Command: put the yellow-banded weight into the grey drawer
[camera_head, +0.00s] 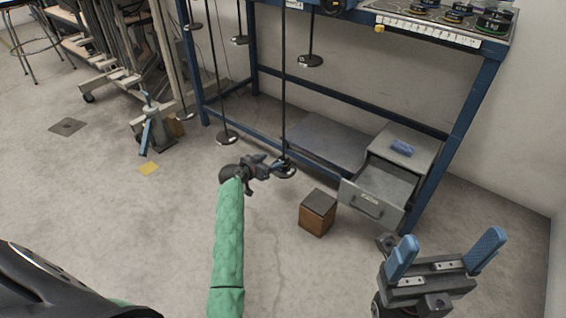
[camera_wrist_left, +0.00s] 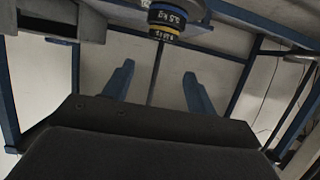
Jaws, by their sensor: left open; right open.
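The yellow band (camera_wrist_left: 165,34) of a dark weight shows at the top of the left wrist view, against a blue-banded weight (camera_wrist_left: 172,17); both are partly cut off. My left gripper (camera_wrist_left: 158,88) is open, its blue fingers apart and nothing between them, the weights beyond its tips. In the head view my left gripper (camera_head: 274,165) is beside a low hanging pan (camera_head: 287,173); bands there are too small to make out. The grey drawer (camera_head: 362,205) is pulled out of a small grey cabinet under the bench. My right gripper (camera_head: 445,253) is open and empty at lower right.
A blue object (camera_head: 402,147) lies on the cabinet top. A brown box (camera_head: 318,213) stands on the floor before the drawer. Thin rods with pans (camera_head: 311,61) hang inside the blue frame (camera_head: 467,108). A tray (camera_head: 425,22) of weights is on top. Floor between the grippers is partly clear.

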